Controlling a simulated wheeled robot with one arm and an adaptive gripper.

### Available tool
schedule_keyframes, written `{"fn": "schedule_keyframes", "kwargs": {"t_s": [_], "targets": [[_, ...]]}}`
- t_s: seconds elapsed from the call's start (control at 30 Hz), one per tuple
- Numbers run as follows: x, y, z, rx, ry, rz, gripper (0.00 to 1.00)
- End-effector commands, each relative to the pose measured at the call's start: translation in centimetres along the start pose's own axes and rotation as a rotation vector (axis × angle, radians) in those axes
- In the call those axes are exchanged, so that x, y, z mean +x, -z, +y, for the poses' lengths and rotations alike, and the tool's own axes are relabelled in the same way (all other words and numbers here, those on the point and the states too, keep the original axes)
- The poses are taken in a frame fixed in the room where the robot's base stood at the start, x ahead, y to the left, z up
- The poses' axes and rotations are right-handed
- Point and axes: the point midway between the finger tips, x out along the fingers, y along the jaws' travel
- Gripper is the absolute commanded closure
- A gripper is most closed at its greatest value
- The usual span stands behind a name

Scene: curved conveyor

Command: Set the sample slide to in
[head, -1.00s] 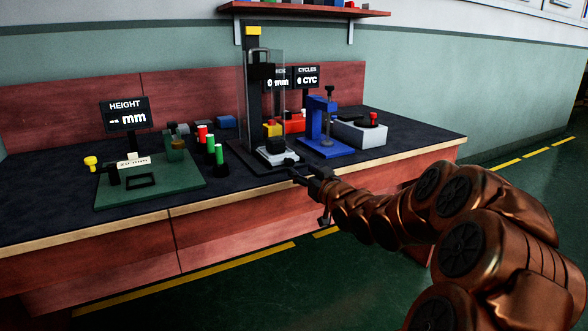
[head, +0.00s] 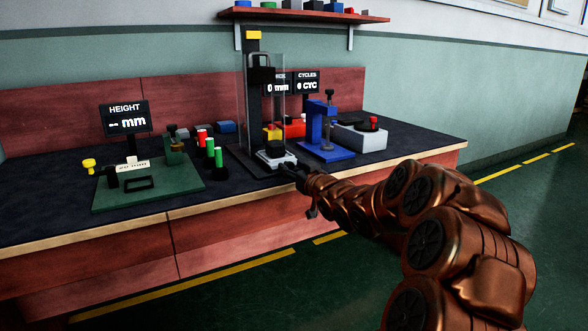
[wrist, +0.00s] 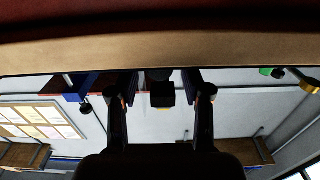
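The press station (head: 253,105) stands on the bench with a tall black column and a clear guard. At its foot is a low pale slide plate (head: 287,161) with a dark piece above it, which looks like the sample slide. My gripper (head: 286,169) is at the front of this foot, close to the slide; contact cannot be told. In the wrist view my gripper (wrist: 160,95) has its two fingers apart, with a small black block (wrist: 162,96) showing between them. Whether that block is the slide's handle is unclear.
A blue press (head: 320,130) and a grey box with a red button (head: 362,134) stand to the right.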

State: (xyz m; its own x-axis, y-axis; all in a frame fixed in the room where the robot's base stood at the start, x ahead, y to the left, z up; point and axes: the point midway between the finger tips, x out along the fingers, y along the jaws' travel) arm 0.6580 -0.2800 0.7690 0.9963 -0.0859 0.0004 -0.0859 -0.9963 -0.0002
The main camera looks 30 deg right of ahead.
Motion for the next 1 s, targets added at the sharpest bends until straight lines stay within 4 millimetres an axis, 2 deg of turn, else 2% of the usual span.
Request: {"fn": "schedule_keyframes", "kwargs": {"t_s": [0.07, 0.43, 0.83, 1.0], "targets": [[-0.01, 0.01, 0.01, 0.0, 0.0, 0.0, 0.62], [-0.02, 0.0, 0.02, 0.0, 0.0, 0.0, 1.0], [-0.01, 0.0, 0.04, 0.0, -0.001, 0.0, 1.0], [0.32, 0.11, 0.9, 0.001, -0.013, -0.001, 1.0]]}}
